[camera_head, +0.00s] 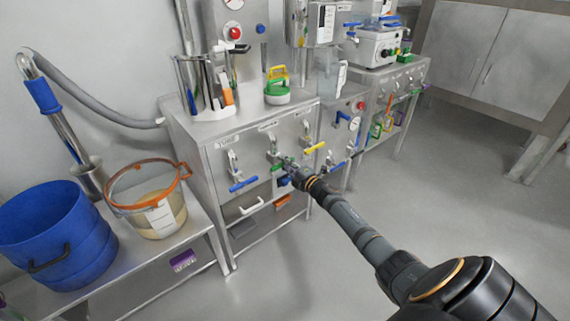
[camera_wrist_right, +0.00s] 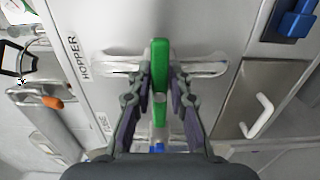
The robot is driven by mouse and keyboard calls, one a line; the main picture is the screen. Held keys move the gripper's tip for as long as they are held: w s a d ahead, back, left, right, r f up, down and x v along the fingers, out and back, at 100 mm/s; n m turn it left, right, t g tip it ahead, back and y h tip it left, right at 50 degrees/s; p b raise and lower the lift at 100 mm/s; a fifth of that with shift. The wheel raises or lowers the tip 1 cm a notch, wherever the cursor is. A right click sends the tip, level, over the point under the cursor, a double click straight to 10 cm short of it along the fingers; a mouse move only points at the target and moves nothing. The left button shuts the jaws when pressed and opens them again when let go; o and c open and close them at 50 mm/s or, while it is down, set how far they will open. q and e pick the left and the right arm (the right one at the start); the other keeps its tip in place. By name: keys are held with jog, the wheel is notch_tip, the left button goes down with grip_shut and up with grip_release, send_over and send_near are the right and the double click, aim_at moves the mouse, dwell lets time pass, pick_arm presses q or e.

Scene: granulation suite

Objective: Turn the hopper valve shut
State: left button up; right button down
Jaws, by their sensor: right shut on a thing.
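The hopper valve has a green lever handle (camera_wrist_right: 160,62) on a silver pipe (camera_wrist_right: 112,64), beside a label reading HOPPER (camera_wrist_right: 80,57). In the right wrist view the handle lies across the pipe, at about a right angle to it. My right gripper (camera_wrist_right: 160,112) is shut on the handle, with one finger on each side of it. In the head view my right gripper (camera_head: 287,171) reaches the front panel of the steel cabinet and hides most of the handle. My left gripper is not in view.
A blue-handled valve (camera_head: 243,184) is to the left on the same panel, and a yellow handle (camera_head: 315,147) is close to the right. A white drawer pull (camera_head: 252,206) sits below. A blue bucket (camera_head: 58,235) stands on a low bench at left. The floor at right is clear.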

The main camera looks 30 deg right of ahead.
jog(key=c, duration=1.3)
grip_release()
jog(key=shift+o, duration=0.2)
jog(key=shift+s, duration=0.15)
jog(key=s, duration=1.1)
jog(key=shift+s+d, duration=0.35)
jog(key=shift+d, duration=0.1)
